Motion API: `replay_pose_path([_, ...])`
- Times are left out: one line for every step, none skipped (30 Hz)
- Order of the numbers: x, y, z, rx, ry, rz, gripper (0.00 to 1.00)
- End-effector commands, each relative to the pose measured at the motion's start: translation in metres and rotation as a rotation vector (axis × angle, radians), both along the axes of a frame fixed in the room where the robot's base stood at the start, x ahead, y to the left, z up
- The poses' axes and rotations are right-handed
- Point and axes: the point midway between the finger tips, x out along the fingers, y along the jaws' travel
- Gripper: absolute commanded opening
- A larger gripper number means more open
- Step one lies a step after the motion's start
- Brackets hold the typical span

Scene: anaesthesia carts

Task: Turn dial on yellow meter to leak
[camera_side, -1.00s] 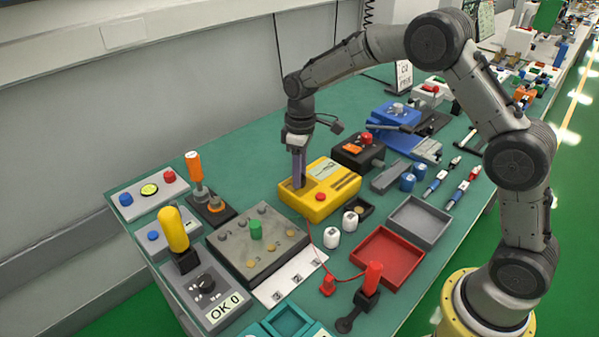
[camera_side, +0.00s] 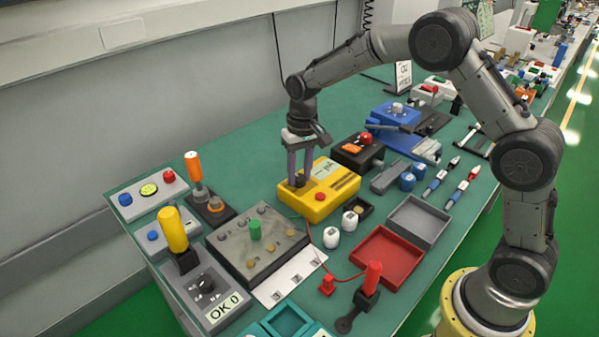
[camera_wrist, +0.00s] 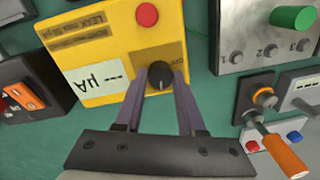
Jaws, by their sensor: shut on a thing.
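The yellow meter (camera_side: 331,204) stands on the green bench, in the middle of the side view. The wrist view shows its yellow face (camera_wrist: 112,47) with a red button, a white display reading "µA" and faint printing that includes "LEAK". Its black dial (camera_wrist: 160,74) has a light pointer line, aimed roughly down in the wrist view. My gripper (camera_side: 300,183) points down over the left part of the meter. In the wrist view its purple fingers stand on either side of the dial, shut on it. The fingers cover part of the dial's sides and nearby lettering.
A black box with a red button (camera_side: 358,151) stands close behind the meter. A grey panel with a green knob (camera_side: 256,240) lies in front of it, and an orange-handled switch (camera_side: 196,180) to the left. Two white cylinders (camera_side: 332,238) and a red tray (camera_side: 388,258) lie to the right.

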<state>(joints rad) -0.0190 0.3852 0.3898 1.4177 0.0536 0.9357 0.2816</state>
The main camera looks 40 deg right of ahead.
Motion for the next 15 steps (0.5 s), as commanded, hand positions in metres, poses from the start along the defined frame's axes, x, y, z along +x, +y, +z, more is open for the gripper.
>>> replay_pose_path([0.0,-0.0001,0.0016,0.0,-0.001,-0.014,0.0])
replay_pose_path([0.0,-0.0001,0.0016,0.0,-0.001,-0.021,0.0])
replay_pose_path([0.0,-0.0001,0.0016,0.0,-0.001,-0.029,0.0])
replay_pose_path([-0.0001,0.0001,0.0016,0.0,-0.001,-0.035,0.0])
replay_pose_path([-0.0001,0.0001,0.0016,0.0,-0.001,-0.039,0.0])
replay_pose_path([-0.0001,0.0001,0.0016,0.0,-0.001,-0.044,0.0])
replay_pose_path([-0.0001,0.0001,0.0016,0.0,-0.001,-0.046,0.0])
replay_pose_path([-0.0001,0.0001,0.0016,0.0,-0.001,-0.048,0.0])
replay_pose_path([-0.0001,0.0001,0.0016,0.0,-0.001,-0.05,0.0])
replay_pose_path([-0.0001,0.0001,0.0016,0.001,-0.001,-0.051,0.0])
replay_pose_path([-0.0001,0.0001,0.0015,0.001,-0.001,-0.051,0.0])
replay_pose_path([-0.0001,0.0001,0.0016,0.001,-0.001,-0.052,0.0])
replay_pose_path([-0.0001,0.0001,0.0016,0.001,-0.001,-0.052,0.0])
replay_pose_path([-0.0001,0.0001,0.0016,0.001,-0.001,-0.052,0.0])
replay_pose_path([0.0,0.0001,0.0016,0.001,-0.001,-0.052,0.0])
